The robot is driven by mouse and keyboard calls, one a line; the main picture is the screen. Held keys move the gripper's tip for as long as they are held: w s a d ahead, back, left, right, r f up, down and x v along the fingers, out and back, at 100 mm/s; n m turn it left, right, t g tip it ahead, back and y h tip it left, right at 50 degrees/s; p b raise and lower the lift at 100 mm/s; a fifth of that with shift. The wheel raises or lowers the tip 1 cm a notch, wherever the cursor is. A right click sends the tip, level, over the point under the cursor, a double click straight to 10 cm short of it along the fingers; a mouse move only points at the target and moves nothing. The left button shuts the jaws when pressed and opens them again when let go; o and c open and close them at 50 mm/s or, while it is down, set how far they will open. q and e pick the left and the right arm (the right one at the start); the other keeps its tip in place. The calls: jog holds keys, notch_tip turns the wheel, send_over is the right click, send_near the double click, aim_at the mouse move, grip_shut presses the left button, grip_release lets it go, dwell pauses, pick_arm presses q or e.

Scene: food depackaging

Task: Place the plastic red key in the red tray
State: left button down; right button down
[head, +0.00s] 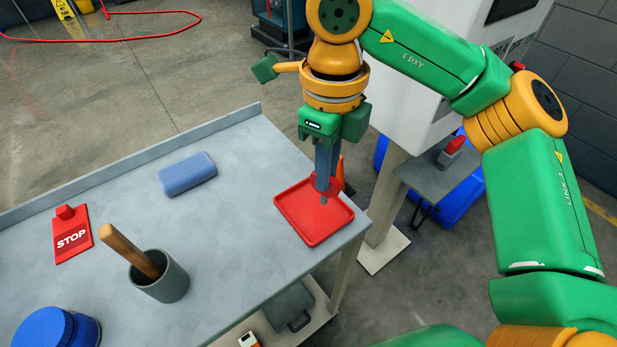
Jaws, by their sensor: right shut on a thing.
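The red tray (290,213) lies at the right end of the grey table, near its edge. My right gripper (324,197) points straight down over the tray. Its fingers are shut on a small red piece (334,186), which looks like the red key. The fingers hide much of it, and its red blends with the tray behind. I cannot tell whether it touches the tray floor. My left gripper is not in view.
On the table (240,250) are a blue case (187,174), a red STOP tag (71,236), a grey cup (170,284) with a wooden handle (128,250), and a blue lidded jar (55,328). A small side stand (432,178) is right of the table.

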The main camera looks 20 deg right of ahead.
jog(key=w+f, duration=0.1)
jog(key=f, duration=0.1)
jog(key=w+f+p, duration=0.1)
jog(key=f, duration=0.2)
jog(key=w+f+p, duration=0.1)
jog(key=w+f, duration=0.1)
jog(key=f, duration=0.1)
jog(key=shift+a, duration=0.2)
jog(key=shift+w, duration=0.1)
jog(key=shift+f, duration=0.15)
jog(key=shift+f, duration=0.15)
jog(key=c, duration=0.9)
grip_release()
jog(key=shift+r, duration=0.3)
notch_tip(320, 180, up, 12)
